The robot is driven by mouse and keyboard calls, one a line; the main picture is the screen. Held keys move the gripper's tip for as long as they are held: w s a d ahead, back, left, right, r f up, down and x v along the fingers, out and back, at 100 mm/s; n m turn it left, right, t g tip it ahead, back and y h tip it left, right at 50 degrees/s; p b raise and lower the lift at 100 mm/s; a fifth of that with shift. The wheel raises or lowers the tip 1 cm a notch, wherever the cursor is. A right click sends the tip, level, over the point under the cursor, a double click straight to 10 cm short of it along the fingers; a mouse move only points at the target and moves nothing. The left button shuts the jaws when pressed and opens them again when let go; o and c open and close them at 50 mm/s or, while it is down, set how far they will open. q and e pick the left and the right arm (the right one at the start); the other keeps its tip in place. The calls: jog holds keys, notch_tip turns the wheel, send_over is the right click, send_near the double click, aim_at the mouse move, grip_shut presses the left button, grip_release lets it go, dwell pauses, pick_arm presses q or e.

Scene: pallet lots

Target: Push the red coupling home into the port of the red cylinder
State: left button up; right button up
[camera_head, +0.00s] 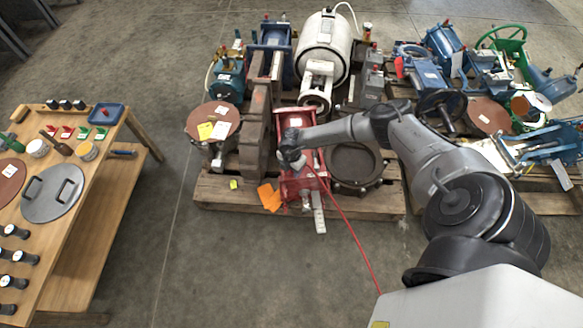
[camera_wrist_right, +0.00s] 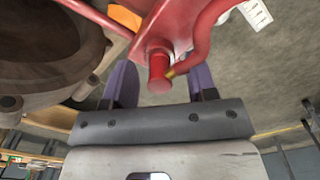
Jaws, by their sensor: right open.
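The red cylinder (camera_head: 297,188) lies on the near edge of the middle pallet. In the right wrist view its red body (camera_wrist_right: 172,22) fills the top middle. My right gripper (camera_wrist_right: 162,82) is open, one dark finger on each side of the coupling, with gaps between. In the head view my right gripper (camera_head: 291,157) covers the cylinder's middle. My left gripper is not in view.
The red hose (camera_head: 345,222) trails down to the right over the floor. An orange tag (camera_head: 269,197) lies left of the cylinder, a dark round flange (camera_head: 354,165) right of it. Heavy machine parts crowd behind. A wooden bench (camera_head: 105,185) stands left; the floor between is clear.

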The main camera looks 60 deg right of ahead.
notch_tip(320, 180, up, 14)
jog(key=p, duration=0.7)
jog(key=shift+f, duration=0.15)
